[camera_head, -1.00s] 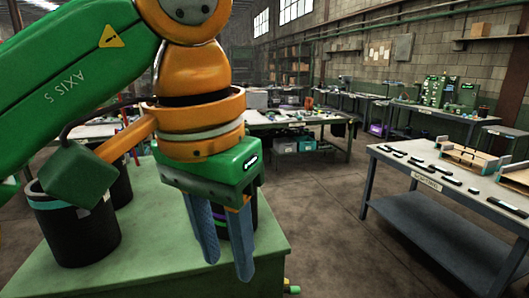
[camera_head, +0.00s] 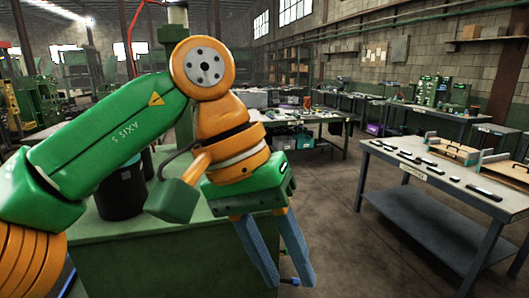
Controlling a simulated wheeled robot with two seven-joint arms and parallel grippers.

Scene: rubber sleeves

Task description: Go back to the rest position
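My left gripper (camera_head: 290,280) hangs at the lower centre, in front of the right edge of the green bench (camera_head: 125,265). Its two blue fingers point down and stand apart, with nothing seen between them. A black cylindrical bin (camera_head: 122,192) stands on the bench, partly hidden behind my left arm. No rubber sleeve can be made out clearly. My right gripper is not in view.
A grey worktable (camera_head: 440,186) with dark tools and wooden trays (camera_head: 446,150) stands at the right. Another cluttered bench (camera_head: 325,117) stands farther back. Open concrete floor (camera_head: 335,215) lies between the green bench and the grey table.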

